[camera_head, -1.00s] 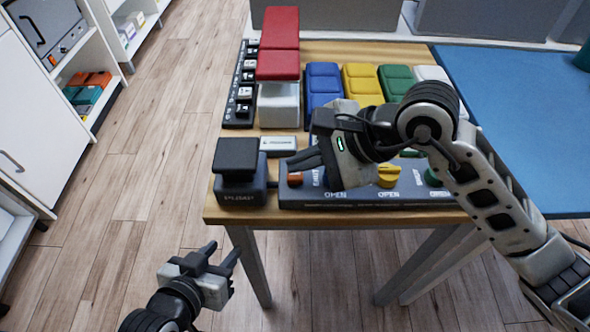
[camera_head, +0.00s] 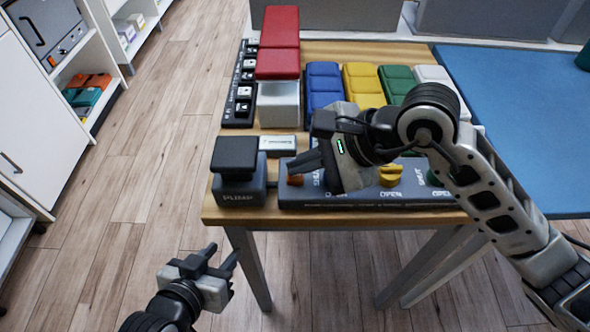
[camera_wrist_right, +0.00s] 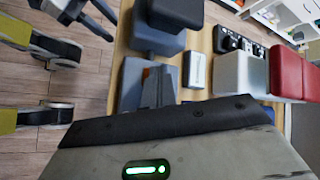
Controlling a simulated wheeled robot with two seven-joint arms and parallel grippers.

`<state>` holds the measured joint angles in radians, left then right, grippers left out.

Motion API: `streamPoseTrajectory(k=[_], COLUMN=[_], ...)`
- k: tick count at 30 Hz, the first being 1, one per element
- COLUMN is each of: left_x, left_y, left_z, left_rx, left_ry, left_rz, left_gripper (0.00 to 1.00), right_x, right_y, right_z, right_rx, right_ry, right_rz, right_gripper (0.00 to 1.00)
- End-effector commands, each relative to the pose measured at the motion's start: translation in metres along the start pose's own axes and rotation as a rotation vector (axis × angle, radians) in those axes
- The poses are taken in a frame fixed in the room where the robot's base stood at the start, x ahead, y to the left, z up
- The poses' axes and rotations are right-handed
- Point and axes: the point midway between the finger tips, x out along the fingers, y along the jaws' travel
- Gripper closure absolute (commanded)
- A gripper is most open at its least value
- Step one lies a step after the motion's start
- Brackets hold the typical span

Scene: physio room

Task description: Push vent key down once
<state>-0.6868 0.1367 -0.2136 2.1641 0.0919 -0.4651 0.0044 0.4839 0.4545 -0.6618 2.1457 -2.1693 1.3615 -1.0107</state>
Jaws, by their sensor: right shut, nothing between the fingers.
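I cannot read a vent label on any key. A pump block (camera_head: 238,188) with a raised black key (camera_head: 235,153) stands at the table's front left corner; the black key also shows in the wrist view (camera_wrist_right: 175,12). A small white labelled block (camera_head: 277,144) lies behind it, also in the wrist view (camera_wrist_right: 194,70). My right gripper (camera_head: 293,163) is shut and empty above the left end of the grey control panel (camera_head: 400,199), near an orange knob (camera_head: 295,180). It appears apart from the pump block. My left gripper (camera_head: 222,256) is open and empty, in front of the table.
The floor at left is clear.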

Motion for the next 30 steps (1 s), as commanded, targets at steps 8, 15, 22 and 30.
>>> streamPoseTrajectory(k=[8, 15, 22, 30], left_x=[0.001, 0.000, -0.004, -0.005], left_y=[0.000, 0.000, 0.001, 0.001], left_z=[0.000, -0.002, -0.007, -0.005], left_rx=[0.001, 0.001, 0.000, -0.001], left_ry=[0.002, 0.002, 0.001, -0.004], left_rz=[0.000, 0.000, 0.000, 0.000], left_gripper=[0.64, 0.64, 0.64, 0.64], right_x=[0.001, -0.002, -0.011, -0.012], right_y=[0.001, -0.001, -0.008, -0.008], right_z=[-0.001, 0.001, 0.008, 0.009], right_rx=[0.001, 0.000, -0.001, 0.000], right_ry=[0.001, 0.002, 0.001, 0.001], right_rz=[0.003, 0.003, 0.002, 0.002], right_gripper=[1.00, 1.00, 1.00, 1.00])
